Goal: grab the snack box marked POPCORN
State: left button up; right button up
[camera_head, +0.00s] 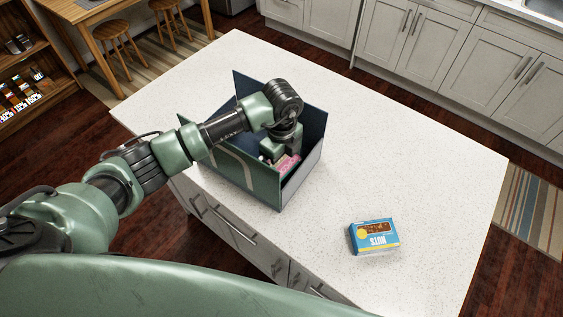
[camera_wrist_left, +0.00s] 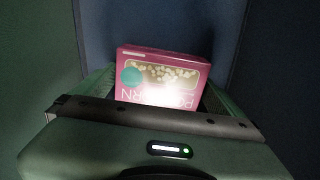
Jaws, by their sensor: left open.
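The pink POPCORN snack box (camera_wrist_left: 162,78) lies inside a dark blue and green open box. In the head view only a pink part of it (camera_head: 289,163) shows below my left gripper (camera_head: 279,154). My left arm reaches in from the left, and its gripper is down inside the open box (camera_head: 262,190). In the left wrist view the snack box is right ahead of the gripper, between its fingers, with its lower part hidden behind the gripper body. The gripper is open; contact with the snack box cannot be told. My right gripper is not in view.
A blue NUTS box (camera_head: 374,236) lies on the white speckled counter (camera_head: 420,180) to the right. The open box's walls stand close around my left gripper. The counter's right and back parts are clear. Wooden stools and shelves stand at the left.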

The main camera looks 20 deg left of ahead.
pick_arm(q)
jog(key=shift+f, duration=0.15)
jog(key=c, duration=1.1)
